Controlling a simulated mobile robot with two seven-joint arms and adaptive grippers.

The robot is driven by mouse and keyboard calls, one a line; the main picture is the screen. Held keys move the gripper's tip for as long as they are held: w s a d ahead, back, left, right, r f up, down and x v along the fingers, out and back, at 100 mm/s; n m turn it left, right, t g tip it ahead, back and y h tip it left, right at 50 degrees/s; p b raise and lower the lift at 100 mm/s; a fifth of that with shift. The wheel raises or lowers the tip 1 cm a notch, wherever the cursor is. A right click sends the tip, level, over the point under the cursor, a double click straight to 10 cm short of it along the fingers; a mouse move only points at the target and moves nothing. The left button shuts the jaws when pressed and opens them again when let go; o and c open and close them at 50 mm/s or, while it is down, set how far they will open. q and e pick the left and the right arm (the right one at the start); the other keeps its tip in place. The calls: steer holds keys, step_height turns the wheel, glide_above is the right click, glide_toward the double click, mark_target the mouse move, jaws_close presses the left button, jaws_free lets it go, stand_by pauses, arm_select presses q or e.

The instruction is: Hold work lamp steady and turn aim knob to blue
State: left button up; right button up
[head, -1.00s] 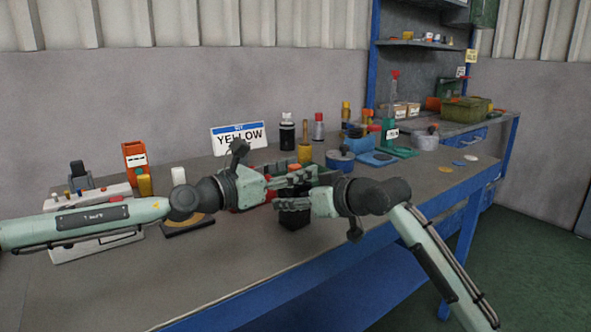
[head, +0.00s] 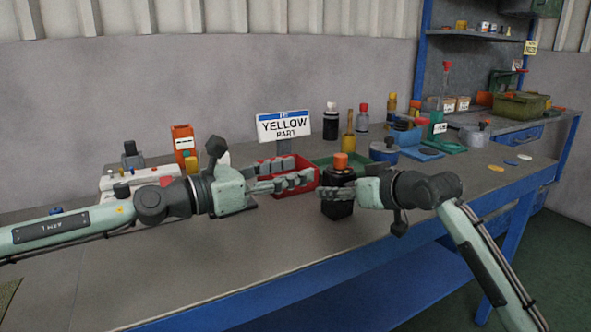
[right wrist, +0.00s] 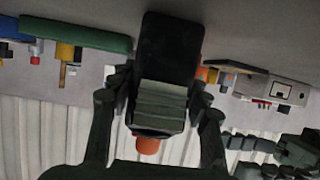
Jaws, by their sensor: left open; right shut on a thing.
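A black upright body with an orange top knob stands on the bench; I take it as the work lamp (head: 338,208), with its aim knob (head: 341,161) on top. My right gripper (head: 338,192) is shut on the black body from the right. In the right wrist view the black lamp (right wrist: 172,50) sits between my fingers, with the orange knob (right wrist: 147,146) below it in the picture. My left gripper (head: 300,181) is open and empty, just left of the lamp, its fingertips slightly below the knob. I cannot see any blue mark on the lamp.
A red bin (head: 293,190) is behind my left fingers, with a "YELLOW PART" sign (head: 283,126) behind it. A green tray (head: 360,161) lies behind the lamp. Bottles and tools stand farther back. The bench (head: 230,265) is clear in front.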

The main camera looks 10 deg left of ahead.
mark_target(335, 160)
steer(key=o, duration=1.5)
steer(key=v, duration=1.2)
steer(key=shift+a, duration=0.1)
steer(key=x, duration=1.1)
steer(key=shift+w+a+f, duration=0.1)
steer(key=shift+w, duration=0.05)
steer(key=shift+w+f, duration=0.1)
steer(key=shift+w, duration=0.1)
arm_select(q)
steer(key=shift+x, duration=2.95)
arm_select(e)
steer(key=shift+a, duration=0.1)
